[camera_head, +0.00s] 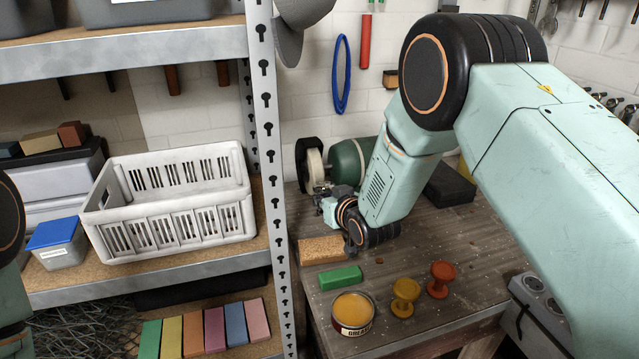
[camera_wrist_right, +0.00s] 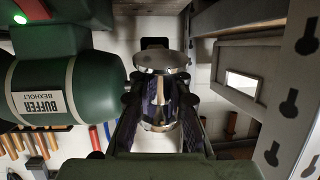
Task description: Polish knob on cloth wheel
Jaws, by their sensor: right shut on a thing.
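A chrome knob (camera_wrist_right: 160,62) is held between the two fingers of my right gripper (camera_wrist_right: 158,118) in the right wrist view. Its round shiny face points up in that picture. In the head view, my right gripper (camera_head: 333,200) is low in front of the buffer and its fingers are small; I cannot make out the knob there. The buffer's green motor (camera_head: 350,160) has a pale cloth wheel (camera_head: 313,166) at its left end. The motor also fills the left of the wrist view (camera_wrist_right: 70,88). I cannot tell whether the knob touches the wheel. My left gripper is out of view.
On the bench (camera_head: 470,240) are a cork block (camera_head: 321,250), a green bar (camera_head: 340,277), an open grease tin (camera_head: 352,313), and yellow (camera_head: 405,297) and red (camera_head: 441,278) spool-shaped pieces. A metal shelf post (camera_head: 268,140) stands close left of the buffer. A white crate (camera_head: 180,200) sits on the shelf.

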